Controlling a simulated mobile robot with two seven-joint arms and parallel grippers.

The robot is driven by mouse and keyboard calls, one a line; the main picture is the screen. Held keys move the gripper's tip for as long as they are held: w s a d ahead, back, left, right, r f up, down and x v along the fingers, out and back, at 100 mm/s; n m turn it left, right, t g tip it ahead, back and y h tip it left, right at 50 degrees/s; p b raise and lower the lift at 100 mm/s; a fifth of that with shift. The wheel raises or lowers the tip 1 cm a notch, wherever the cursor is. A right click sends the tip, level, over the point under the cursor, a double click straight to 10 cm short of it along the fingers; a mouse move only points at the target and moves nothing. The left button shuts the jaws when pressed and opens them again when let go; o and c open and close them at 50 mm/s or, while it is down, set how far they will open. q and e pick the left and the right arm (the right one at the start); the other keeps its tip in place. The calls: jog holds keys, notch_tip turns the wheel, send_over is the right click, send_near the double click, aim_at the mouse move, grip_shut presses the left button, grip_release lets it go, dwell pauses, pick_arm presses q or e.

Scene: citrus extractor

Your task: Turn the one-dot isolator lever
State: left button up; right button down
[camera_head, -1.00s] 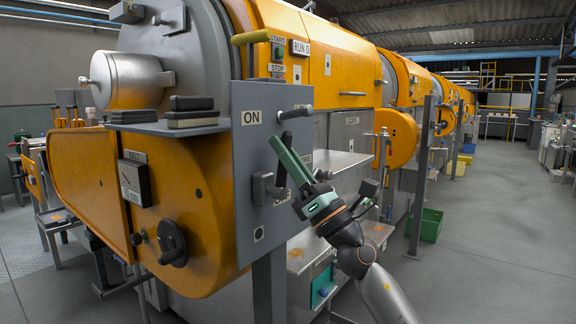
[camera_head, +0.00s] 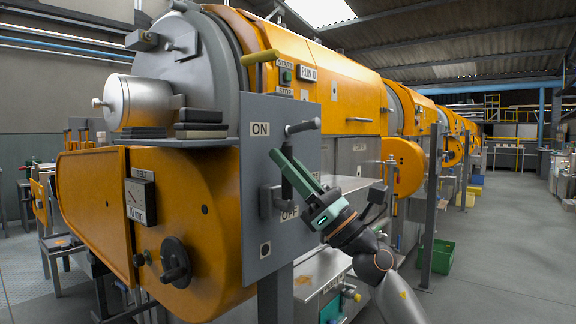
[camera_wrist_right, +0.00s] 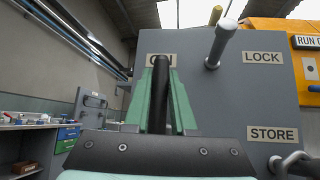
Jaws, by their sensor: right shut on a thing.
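The grey isolator panel (camera_head: 253,190) carries an ON label (camera_head: 260,129) above and an OFF label (camera_head: 290,213) below. The lever's black handle (camera_head: 287,186) stands upright beside a grey bracket on the panel, between the two labels. My right gripper (camera_head: 290,168) reaches in from the lower right, its green fingers shut around this handle. In the right wrist view the black handle (camera_wrist_right: 159,95) stands between both fingers and partly covers the ON label. My left gripper is out of view.
LOCK (camera_wrist_right: 262,57) and STORE (camera_wrist_right: 272,134) labels show in the right wrist view. The orange machine housing (camera_head: 190,220) stands left of the panel. The aisle floor (camera_head: 490,240) at right is clear.

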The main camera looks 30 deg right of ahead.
jog(key=shift+a, duration=0.1)
jog(key=c, duration=0.8)
grip_release()
jog(key=shift+o, duration=0.2)
jog(key=b+v, duration=0.2)
jog(key=v, duration=1)
jog(key=shift+s+f+b, duration=0.15)
jog(key=shift+b, duration=0.25)
